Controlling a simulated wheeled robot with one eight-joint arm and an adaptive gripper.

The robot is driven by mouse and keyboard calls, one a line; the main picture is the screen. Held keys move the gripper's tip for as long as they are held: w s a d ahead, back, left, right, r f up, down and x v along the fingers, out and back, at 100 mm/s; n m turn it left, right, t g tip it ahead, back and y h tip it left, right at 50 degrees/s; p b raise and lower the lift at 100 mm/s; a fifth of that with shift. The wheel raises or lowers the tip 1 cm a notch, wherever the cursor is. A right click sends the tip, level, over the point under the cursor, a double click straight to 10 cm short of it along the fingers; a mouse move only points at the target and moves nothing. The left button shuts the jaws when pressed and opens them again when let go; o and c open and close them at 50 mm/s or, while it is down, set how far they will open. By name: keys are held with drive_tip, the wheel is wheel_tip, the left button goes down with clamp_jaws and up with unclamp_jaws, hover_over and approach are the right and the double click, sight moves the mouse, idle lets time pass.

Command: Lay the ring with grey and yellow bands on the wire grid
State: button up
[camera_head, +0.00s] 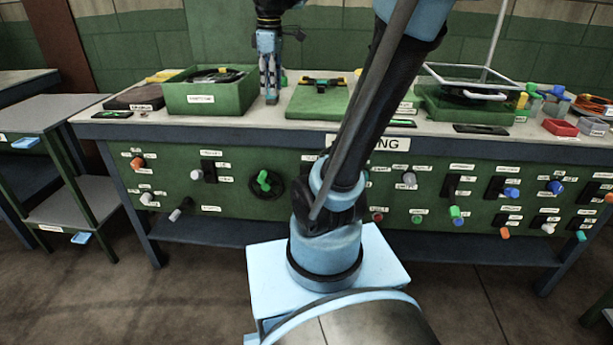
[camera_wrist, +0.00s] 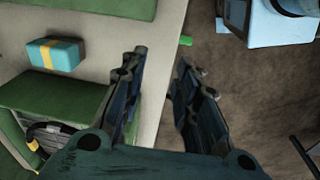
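A dark ring with grey and yellow bands (camera_wrist: 36,142) lies in a green crate (camera_wrist: 65,97), partly cut off at the lower left of the wrist view. The head view shows a green crate (camera_head: 208,97) at the left of the bench with dark rings inside, their bands too small to tell. In the wrist view my gripper (camera_wrist: 160,65) is open and empty, over the bench edge. A pale wire frame (camera_head: 470,78) stands at the right; I cannot tell whether it is the grid.
A blue block with a yellow band (camera_wrist: 55,54) lies beside the crate. A green board (camera_head: 315,101) with a small object sits mid-bench. The bench front (camera_head: 230,170) carries knobs and switches.

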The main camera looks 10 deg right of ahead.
drive_tip(key=s+d+f+m, duration=0.3)
drive_tip(key=s+f+m, duration=0.3)
drive_tip(key=s+f, duration=0.3)
drive_tip(key=s+d+f+m+t, duration=0.1)
drive_tip(key=s+d+f+m, duration=0.2)
drive_tip(key=s+f+m, duration=0.4)
wheel_tip(320, 180, down, 6)
drive_tip(key=shift+s+d+f, duration=0.2)
drive_tip(key=shift+s, duration=0.8)
drive_tip(key=shift+o, duration=0.6)
